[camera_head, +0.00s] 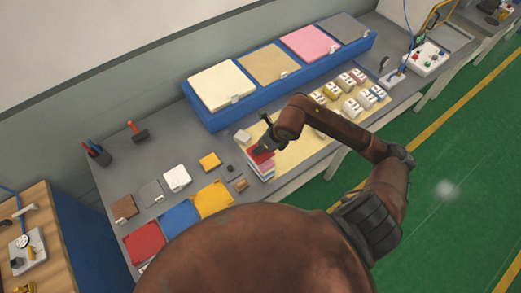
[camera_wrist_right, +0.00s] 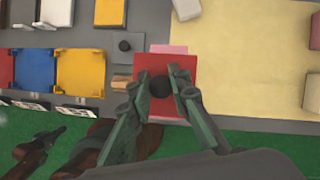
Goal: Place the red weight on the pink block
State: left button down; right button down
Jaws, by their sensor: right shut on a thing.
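The red weight (camera_wrist_right: 145,105) is a flat red square with a dark round knob in the right wrist view. It also shows in the head view (camera_head: 260,156). My right gripper (camera_wrist_right: 161,86) is shut on its knob, with one finger on each side. A pink block (camera_wrist_right: 168,49) shows past the weight's far edge. In the head view its pale pink side (camera_head: 266,170) shows below the red; whether they touch is hard to tell. A dark gripper, apparently my left one (camera_wrist_right: 38,148), is at lower left in the right wrist view; its jaws are unclear.
A pale yellow mat (camera_wrist_right: 240,60) lies to the right with several white pieces. Red, blue (camera_head: 180,217) and yellow trays and small blocks lie to the left. A blue rack (camera_head: 222,120) with mattress-like pads stands behind.

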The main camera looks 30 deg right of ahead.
notch_tip(320, 180, down, 2)
jog(key=shift+d+f+p, duration=0.1)
jog(key=shift+f+p, duration=0.05)
jog(key=shift+p, duration=0.45)
jog(key=shift+w+f, duration=0.1)
jog(key=shift+f, duration=0.35)
jog(key=c, duration=2.3)
grip_release()
jog(key=shift+f, duration=0.2)
jog(key=o, duration=0.5)
jog(key=shift+r, duration=0.1)
jog(key=shift+r, duration=0.1)
